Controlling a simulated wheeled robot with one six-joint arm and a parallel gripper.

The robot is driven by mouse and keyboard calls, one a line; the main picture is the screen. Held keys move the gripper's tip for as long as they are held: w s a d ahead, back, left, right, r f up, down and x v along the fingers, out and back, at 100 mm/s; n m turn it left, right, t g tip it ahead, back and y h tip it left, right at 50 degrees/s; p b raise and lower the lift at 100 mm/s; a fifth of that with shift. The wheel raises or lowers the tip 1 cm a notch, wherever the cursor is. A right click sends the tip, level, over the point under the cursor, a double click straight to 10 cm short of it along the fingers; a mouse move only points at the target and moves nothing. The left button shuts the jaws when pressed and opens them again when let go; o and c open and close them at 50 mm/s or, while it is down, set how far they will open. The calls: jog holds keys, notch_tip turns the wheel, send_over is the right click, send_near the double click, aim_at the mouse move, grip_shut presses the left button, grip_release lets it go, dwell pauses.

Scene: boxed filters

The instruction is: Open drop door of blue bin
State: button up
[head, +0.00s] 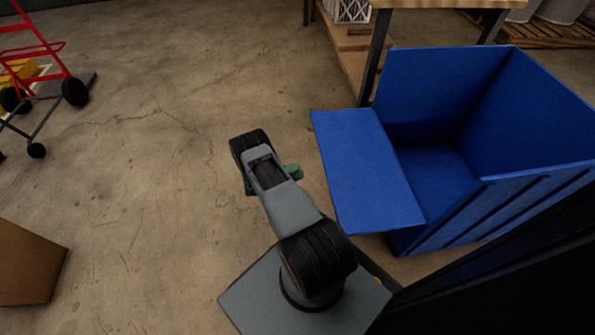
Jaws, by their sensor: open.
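The blue bin (540,95) stands at the right, open at the top. Its drop door (365,170) is folded down and out on the left side, sticking out as a flat blue panel. The opening behind it shows the bin's empty-looking floor. My arm is left of the door, with a gap of bare floor between its far end and the panel in the picture. A small green part shows beside the arm's far end. My gripper's fingers cannot be made out; they seem hidden by the arm.
A wooden table (435,3) with dark legs stands just behind the bin. A red hand truck (62,62) is at the far left, and a brown box (28,265) at the lower left. The concrete floor between is clear.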

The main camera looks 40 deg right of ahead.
aim_at(332, 171)
jog(key=shift+t+y, duration=0.6)
jog(key=shift+y, duration=0.2)
jog(key=x, duration=0.4)
jog(key=s+f+x, duration=0.1)
jog(key=x, duration=0.3)
jog(key=f+b+x, duration=0.1)
jog(key=x, duration=0.4)
jog(key=shift+s+a+f, duration=0.1)
jog(key=shift+s+a, duration=0.25)
jog(key=shift+c, duration=0.4)
grip_shut()
